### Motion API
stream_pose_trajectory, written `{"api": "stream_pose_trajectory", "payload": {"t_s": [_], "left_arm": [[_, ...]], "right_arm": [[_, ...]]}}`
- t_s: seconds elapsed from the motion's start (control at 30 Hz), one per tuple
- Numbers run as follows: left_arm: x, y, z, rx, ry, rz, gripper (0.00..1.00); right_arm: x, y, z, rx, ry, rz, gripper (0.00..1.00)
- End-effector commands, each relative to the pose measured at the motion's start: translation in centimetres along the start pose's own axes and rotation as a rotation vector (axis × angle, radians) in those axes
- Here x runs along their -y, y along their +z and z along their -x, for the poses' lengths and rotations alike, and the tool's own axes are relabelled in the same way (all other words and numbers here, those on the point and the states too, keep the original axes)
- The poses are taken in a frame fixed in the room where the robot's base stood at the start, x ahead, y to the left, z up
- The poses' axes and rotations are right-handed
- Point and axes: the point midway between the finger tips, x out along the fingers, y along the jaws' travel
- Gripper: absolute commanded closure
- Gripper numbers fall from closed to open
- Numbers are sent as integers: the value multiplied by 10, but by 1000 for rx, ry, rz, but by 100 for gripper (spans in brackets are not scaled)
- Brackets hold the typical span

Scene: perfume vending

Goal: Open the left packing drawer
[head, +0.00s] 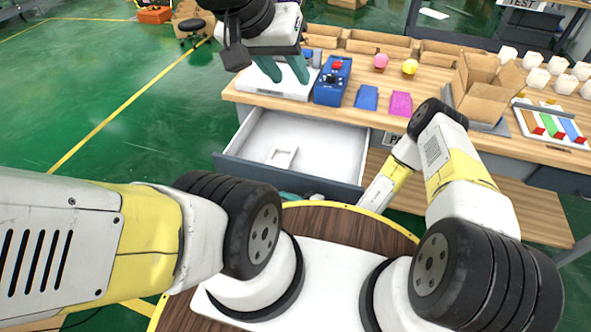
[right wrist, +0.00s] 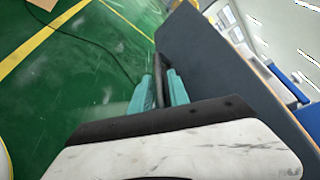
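The left packing drawer (head: 325,142) is pulled well out from under the table in the head view; its inside is white and its front is grey. A small white item (head: 281,157) shows on its floor. In the right wrist view, the drawer's dark front panel (right wrist: 208,65) and a black bar handle (right wrist: 159,70) show. My right gripper (right wrist: 160,92) has its teal fingers on either side of this handle, close against it. In the head view, my right gripper is mostly hidden below the drawer front. My left gripper (head: 284,72) is open and empty above the table's left end.
The wooden table (head: 440,84) carries a white tray-like pad (head: 283,86), a blue device (head: 332,82), blue and magenta pouches, pink and yellow bottles, an open carton (head: 484,88) and white cubes. Green floor (head: 110,95) is free on the left.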

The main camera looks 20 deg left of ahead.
Motion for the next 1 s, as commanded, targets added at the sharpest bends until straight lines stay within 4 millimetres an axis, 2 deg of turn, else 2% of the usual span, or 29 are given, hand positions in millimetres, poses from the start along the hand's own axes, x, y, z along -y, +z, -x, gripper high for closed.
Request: {"api": "stream_pose_trajectory", "payload": {"t_s": [0.33, 0.7, 0.83, 1.0], "left_arm": [[0, 0, 0, 0, 0, 0, 64], [0, 0, 0, 0, 0, 0, 64], [0, 0, 0, 0, 0, 0, 64], [0, 0, 0, 0, 0, 0, 64]], "right_arm": [[0, 0, 4, 0, 0, 0, 78], [0, -1, 62, -2, 0, -2, 78], [0, 0, 74, -1, -1, 0, 78], [0, 0, 78, 0, -1, 0, 78]]}}
